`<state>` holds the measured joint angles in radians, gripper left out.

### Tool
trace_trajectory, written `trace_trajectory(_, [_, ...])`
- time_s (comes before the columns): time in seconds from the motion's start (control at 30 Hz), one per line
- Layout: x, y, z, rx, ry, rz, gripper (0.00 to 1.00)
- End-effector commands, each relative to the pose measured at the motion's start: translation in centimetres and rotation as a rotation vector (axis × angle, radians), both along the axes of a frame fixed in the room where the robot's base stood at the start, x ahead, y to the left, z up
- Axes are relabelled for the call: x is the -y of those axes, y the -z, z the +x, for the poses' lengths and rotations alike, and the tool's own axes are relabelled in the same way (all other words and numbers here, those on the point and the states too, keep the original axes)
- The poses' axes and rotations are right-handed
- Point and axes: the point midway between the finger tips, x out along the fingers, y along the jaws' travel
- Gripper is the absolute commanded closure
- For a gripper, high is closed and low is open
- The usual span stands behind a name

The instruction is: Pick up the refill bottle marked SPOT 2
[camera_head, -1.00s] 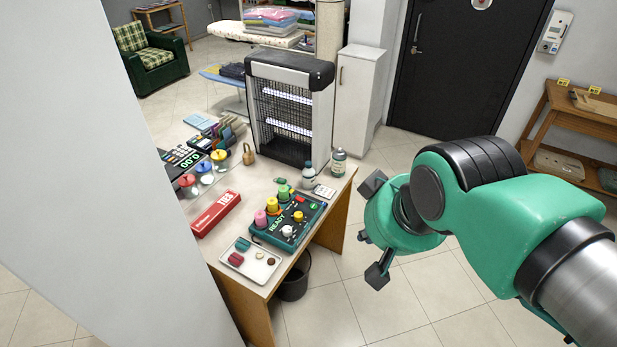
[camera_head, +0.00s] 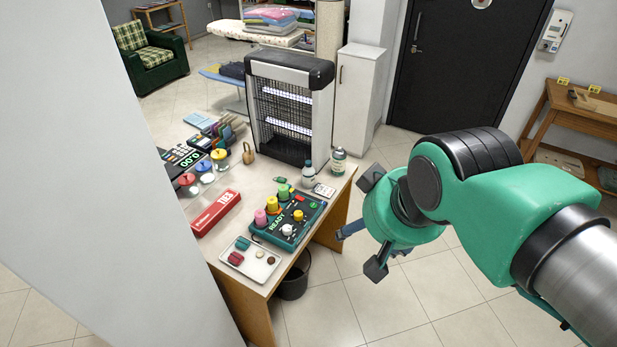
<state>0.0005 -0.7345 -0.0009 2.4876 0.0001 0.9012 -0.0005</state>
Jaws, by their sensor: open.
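No label reading SPOT 2 is legible in this view. A small white bottle with a blue cap (camera_head: 308,172) stands upright near the desk's right edge. A green-and-white container (camera_head: 338,161) stands just right of it. A dark teal console (camera_head: 288,220) lit READY carries small pink, yellow, green and white bottle-like pieces; I cannot tell whether any is the refill bottle. My gripper (camera_head: 366,226) is open and empty, to the right of the desk and apart from everything on it, with its fingers spread toward the left.
The desk (camera_head: 262,180) also holds a white tray (camera_head: 249,260) with small items, a red box (camera_head: 215,212), a brass padlock (camera_head: 248,153), coloured-lid jars (camera_head: 204,172) and a tall caged lamp (camera_head: 290,108). A black bin (camera_head: 293,280) stands below. A pale wall blocks the left.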

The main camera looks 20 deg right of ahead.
Motion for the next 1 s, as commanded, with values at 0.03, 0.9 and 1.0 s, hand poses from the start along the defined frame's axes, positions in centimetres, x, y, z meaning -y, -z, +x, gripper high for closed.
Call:
trace_trajectory(0.03, [0.0,-0.3,0.4,-0.005,0.000,0.000,0.34])
trace_trajectory(0.9, [0.8,-6.0,18.1,-0.130,0.004,-0.005,0.34])
trace_trajectory(1.0, [0.9,-6.1,20.5,-0.146,0.004,-0.005,0.34])
